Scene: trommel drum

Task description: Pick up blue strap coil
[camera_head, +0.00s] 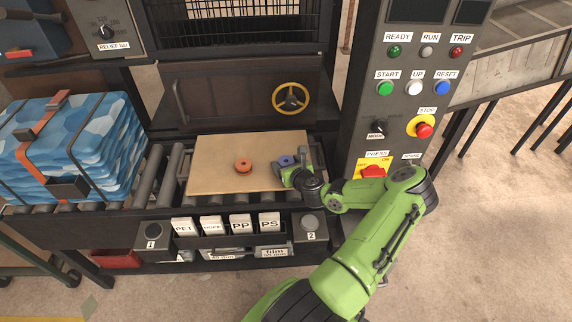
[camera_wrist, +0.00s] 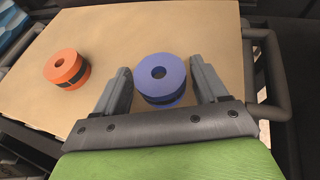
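The blue strap coil (camera_wrist: 173,94) is a short blue cylinder with a central hole and a dark band. It stands flat on the tan board (camera_wrist: 120,30). In the head view the coil (camera_head: 285,161) is at the right part of the board (camera_head: 215,165), partly hidden by my gripper. My gripper (camera_wrist: 160,76) is open, with one finger on each side of the coil. A small gap shows at each finger, so it does not look clamped. In the head view my gripper (camera_head: 291,164) is low over the board's right edge.
An orange strap coil (camera_head: 243,165) stands left of the blue one; it also shows in the wrist view (camera_wrist: 67,70). A control panel (camera_head: 410,90) rises at the right. A strapped blue bale (camera_head: 70,145) sits on rollers at the left. A yellow handwheel (camera_head: 291,98) is behind.

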